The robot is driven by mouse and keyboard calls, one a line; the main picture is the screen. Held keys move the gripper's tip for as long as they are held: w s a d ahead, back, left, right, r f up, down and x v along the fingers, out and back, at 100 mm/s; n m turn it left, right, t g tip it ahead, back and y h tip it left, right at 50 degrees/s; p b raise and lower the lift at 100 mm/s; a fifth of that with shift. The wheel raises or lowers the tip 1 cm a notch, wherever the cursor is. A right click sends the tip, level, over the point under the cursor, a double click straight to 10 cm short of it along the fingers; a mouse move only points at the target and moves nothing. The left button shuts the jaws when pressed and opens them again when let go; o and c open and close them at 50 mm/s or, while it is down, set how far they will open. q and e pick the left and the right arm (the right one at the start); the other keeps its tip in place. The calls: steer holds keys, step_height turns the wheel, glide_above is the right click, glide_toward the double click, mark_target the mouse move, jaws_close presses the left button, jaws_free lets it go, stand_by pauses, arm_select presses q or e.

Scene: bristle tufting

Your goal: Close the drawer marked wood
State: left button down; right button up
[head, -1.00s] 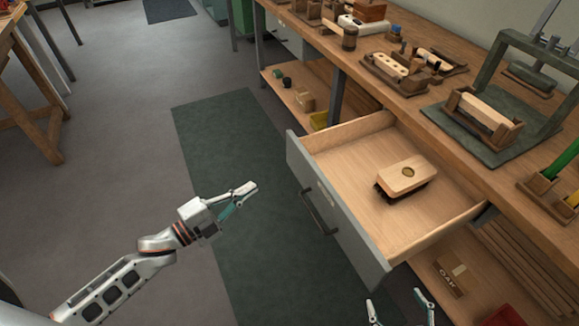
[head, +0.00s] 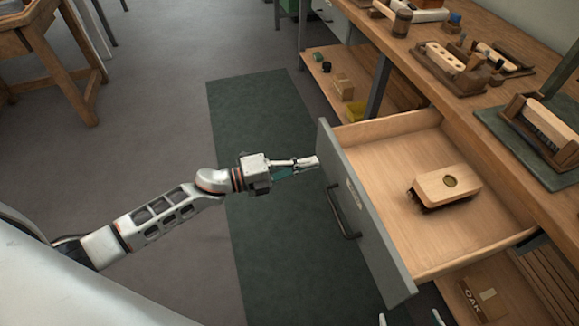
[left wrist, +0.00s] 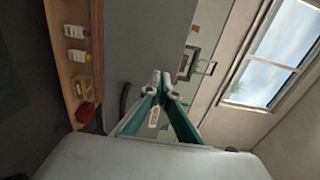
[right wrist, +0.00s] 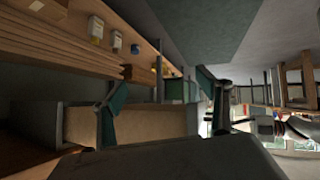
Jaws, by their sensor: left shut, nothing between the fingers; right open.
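The drawer (head: 362,232) is pulled far out from the bench, with a grey front and a dark bar handle (head: 341,213). A small pale label is on its front, too small to read. A wooden-backed brush (head: 447,186) lies inside. My left gripper (head: 314,162) is shut and empty, its tips close to the front's far upper part; I cannot tell whether they touch. It shows in the left wrist view (left wrist: 162,76) before the grey front (left wrist: 145,40). My right gripper (right wrist: 166,92) is open and empty; only its tips show at the head view's bottom edge.
The bench top (head: 420,80) holds several wooden fixtures and a brush block on a green mat (head: 500,125). Floor and a green mat (head: 260,120) are clear before the drawer.

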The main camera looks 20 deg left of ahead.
mark_target(333, 158)
arm_select(q)
steer(key=x, duration=0.3)
steer(key=shift+w+d, duration=0.1)
steer(key=shift+d, duration=0.1)
steer(key=shift+w+d, duration=0.2)
steer(key=shift+d, duration=0.05)
